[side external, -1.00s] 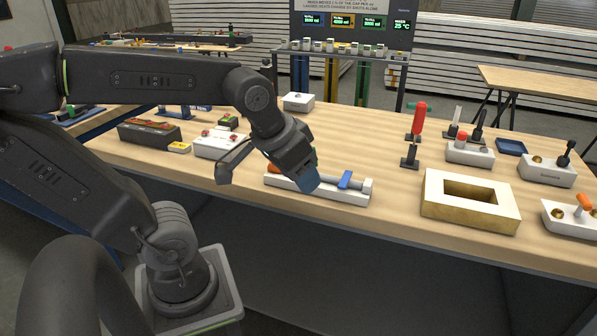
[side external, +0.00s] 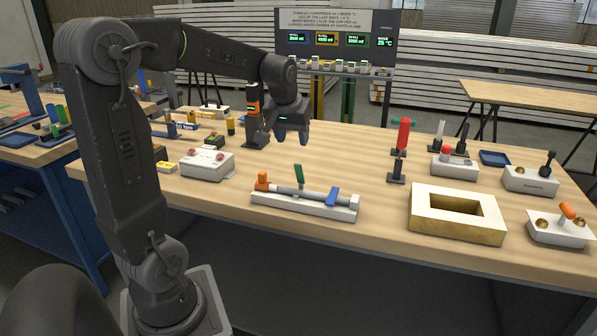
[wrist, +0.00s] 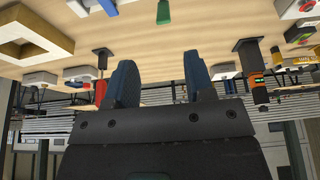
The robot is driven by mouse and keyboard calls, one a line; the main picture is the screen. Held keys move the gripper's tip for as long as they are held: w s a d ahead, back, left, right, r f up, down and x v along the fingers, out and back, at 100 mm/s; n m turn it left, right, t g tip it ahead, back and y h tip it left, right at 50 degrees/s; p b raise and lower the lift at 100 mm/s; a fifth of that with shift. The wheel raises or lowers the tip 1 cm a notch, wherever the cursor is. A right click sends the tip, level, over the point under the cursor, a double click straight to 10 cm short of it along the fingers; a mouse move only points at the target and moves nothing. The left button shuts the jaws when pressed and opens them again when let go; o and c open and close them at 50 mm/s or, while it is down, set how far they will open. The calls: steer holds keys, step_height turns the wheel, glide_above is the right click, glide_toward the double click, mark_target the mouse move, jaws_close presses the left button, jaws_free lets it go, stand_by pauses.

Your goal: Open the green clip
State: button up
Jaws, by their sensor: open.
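The green clip (side external: 299,176) stands nearly upright on a white fixture (side external: 305,207), at the middle of a grey rod. An orange clip (side external: 262,181) is at the rod's left end and a blue clip (side external: 332,197) lies low towards the right. The green clip also shows at the top edge of the wrist view (wrist: 163,12), cut off. My gripper (side external: 291,136) is raised above the table behind the fixture, clear of the green clip. Its two blue fingers are apart with nothing between them in the wrist view (wrist: 160,75).
A red-handled clamp (side external: 403,138) stands right of the fixture. A white box with a rectangular opening (side external: 423,206) is at the front right. A white button box (side external: 207,167) is to the left. A black post with an orange band (side external: 253,110) stands close beside my gripper.

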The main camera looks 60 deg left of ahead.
mark_target(299, 168)
steer(key=x, duration=1.4)
steer(key=shift+a, duration=0.3)
steer(key=shift+c, duration=0.5)
steer(key=shift+s, duration=0.1)
jaws_close()
